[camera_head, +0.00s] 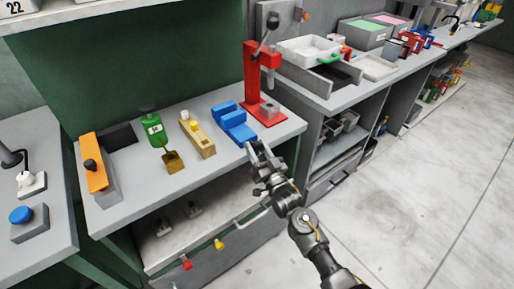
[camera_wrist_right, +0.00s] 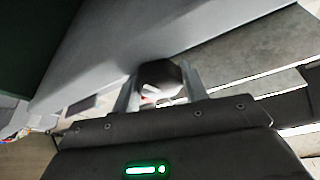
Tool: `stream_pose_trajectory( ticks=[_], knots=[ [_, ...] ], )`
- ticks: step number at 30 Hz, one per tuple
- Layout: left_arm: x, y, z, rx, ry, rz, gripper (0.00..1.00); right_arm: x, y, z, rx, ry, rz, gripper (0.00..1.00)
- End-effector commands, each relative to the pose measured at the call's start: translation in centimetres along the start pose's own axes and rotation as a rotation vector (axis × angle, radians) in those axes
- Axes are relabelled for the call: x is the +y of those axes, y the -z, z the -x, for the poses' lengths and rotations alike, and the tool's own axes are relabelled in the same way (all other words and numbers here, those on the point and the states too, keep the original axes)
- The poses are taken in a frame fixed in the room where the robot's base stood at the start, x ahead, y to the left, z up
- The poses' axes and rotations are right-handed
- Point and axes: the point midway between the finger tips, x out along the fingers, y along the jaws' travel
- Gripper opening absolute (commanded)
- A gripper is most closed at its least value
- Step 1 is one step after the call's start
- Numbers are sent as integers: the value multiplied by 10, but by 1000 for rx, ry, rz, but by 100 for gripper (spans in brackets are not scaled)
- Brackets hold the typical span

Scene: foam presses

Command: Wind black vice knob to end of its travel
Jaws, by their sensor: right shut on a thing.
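The blue vice (camera_head: 236,124) sits on the grey bench near its front right, just beyond my right gripper (camera_head: 257,150). The black knob (camera_wrist_right: 160,74) shows between the two fingers of my right gripper in the right wrist view. The right gripper is shut on the knob, from the front side of the bench. In the head view the knob is hidden behind the gripper. How far the knob is wound cannot be told. My left gripper is in neither view.
A red press (camera_head: 258,85) stands close behind the vice. A wooden block (camera_head: 197,134), green bottle (camera_head: 154,129), brown box (camera_head: 173,162) and orange-topped device (camera_head: 95,165) stand to the left. An open shelf (camera_head: 205,215) lies below the bench top. The floor at right is clear.

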Motion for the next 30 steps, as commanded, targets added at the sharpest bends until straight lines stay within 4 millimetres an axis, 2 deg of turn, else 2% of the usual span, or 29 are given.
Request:
stream_pose_trajectory(
  ticks=[1, 5, 19, 23, 26, 30],
  knots=[
    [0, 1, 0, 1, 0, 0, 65, 0, 0, 0, 0, 1, 0, 48],
    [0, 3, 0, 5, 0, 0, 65, 0, 0, 0, 0, 1, 1, 64],
    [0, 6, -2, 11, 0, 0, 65, 1, -2, 1, -2, 11, 30, 65],
    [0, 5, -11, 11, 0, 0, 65, 2, -3, 1, -2, 66, 159, 65],
    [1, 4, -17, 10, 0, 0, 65, 3, -2, 1, -1, 139, 336, 65],
    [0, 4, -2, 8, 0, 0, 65, 3, 2, 30, -4, 143, 349, 65]
  ],
)
